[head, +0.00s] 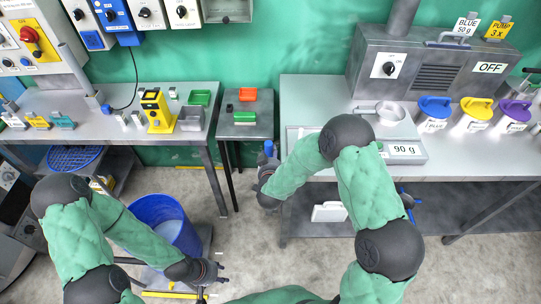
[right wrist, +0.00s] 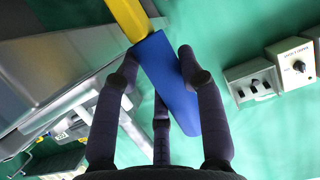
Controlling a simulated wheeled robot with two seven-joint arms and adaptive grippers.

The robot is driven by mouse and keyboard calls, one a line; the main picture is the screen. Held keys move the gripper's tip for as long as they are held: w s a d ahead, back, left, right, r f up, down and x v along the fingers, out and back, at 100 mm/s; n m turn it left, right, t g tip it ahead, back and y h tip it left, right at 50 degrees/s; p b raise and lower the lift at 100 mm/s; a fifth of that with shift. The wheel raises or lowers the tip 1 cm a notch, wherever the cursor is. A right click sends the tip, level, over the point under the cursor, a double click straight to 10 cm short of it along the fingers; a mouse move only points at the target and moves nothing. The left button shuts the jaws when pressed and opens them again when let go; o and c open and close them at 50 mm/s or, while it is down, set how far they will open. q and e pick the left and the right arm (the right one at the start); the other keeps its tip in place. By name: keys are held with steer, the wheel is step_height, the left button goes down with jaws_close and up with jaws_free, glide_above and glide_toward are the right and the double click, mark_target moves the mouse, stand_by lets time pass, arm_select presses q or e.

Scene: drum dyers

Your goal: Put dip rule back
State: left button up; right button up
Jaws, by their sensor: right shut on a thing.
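My right gripper (head: 268,172) is in front of the small side table, between the two benches. In the right wrist view its fingers (right wrist: 160,75) are shut around a blue handle (right wrist: 172,92) with a yellow part (right wrist: 128,18) at its far end. I take this for the dip rule; in the head view only a small blue piece (head: 268,148) shows above the gripper. My left gripper (head: 212,273) is low at the bottom centre, near the blue bucket; its finger opening is too small to judge.
A blue bucket (head: 136,212) with pale liquid stands on a low stand. The side table (head: 262,128) holds red and green items. The right bench has a scale reading 90 g (head: 404,149) and blue, yellow and purple lidded tubs. The floor in the middle is clear.

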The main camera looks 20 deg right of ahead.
steer(key=shift+f, duration=0.15)
steer(key=o, duration=1.1)
steer(key=shift+c, duration=0.2)
steer(key=shift+s+a+r, duration=0.1)
steer(key=shift+s+r, duration=0.05)
steer(key=shift+r, duration=0.1)
steer(key=p+v, duration=0.2)
steer(key=v, duration=0.9)
steer(key=s+a+f+g+y, duration=0.2)
steer(key=s+f+g+y, duration=0.35)
steer(key=f, duration=0.85)
steer(key=s+a+f+g+y, duration=0.1)
steer(key=s+f+g, duration=0.2)
steer(key=s, duration=0.4)
steer(key=s+a+f+g+y, duration=0.1)
steer(key=s+f+g, duration=0.3)
steer(key=s, duration=0.4)
steer(key=shift+s+a+f+n, duration=0.2)
steer(key=shift+s+a+n, duration=0.05)
steer(key=shift+s+n, duration=0.1)
